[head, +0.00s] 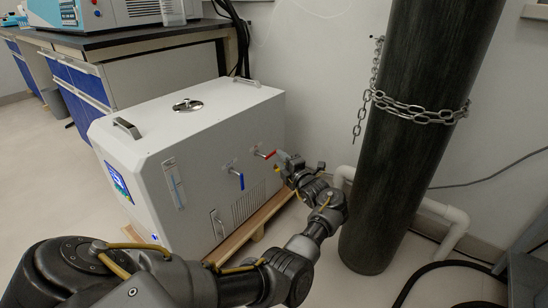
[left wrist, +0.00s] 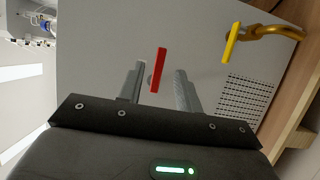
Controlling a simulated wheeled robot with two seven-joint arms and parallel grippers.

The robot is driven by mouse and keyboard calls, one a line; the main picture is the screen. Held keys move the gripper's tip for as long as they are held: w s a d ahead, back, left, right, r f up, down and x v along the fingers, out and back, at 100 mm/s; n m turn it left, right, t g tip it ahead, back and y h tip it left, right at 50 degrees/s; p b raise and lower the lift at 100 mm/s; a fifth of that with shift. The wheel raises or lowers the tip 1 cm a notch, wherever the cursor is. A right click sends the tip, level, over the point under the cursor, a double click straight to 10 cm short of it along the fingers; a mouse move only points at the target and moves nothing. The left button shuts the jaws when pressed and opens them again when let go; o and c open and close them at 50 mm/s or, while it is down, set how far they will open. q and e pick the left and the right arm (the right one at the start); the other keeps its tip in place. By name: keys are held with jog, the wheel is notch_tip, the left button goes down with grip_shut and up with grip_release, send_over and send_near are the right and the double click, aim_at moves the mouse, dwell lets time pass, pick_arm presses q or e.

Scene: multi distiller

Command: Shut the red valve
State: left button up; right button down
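The red valve (head: 267,154) is on the side of the white distiller box (head: 150,165); its handle points to the right, tilted slightly up, in the head view. My left gripper (head: 284,160) is just right of the valve, facing the panel. In the left wrist view the red handle (left wrist: 158,70) shows between the two spread fingers of my left gripper (left wrist: 160,85), with gaps on both sides. The gripper looks open and holds nothing. My right gripper is not in view.
A blue valve (head: 238,178) hangs down left of the red one. A yellow valve (left wrist: 232,43) on a brass pipe is close by. A chained dark gas cylinder (head: 408,140) stands to the right. The box rests on a wooden pallet (head: 262,223).

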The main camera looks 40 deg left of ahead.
aim_at(274, 153)
pick_arm(q)
jog(key=b+x, duration=0.2)
jog(key=x, duration=0.3)
jog(key=shift+w+a, duration=0.15)
jog(key=shift+a, duration=0.2)
jog(key=shift+c, duration=0.3)
grip_shut()
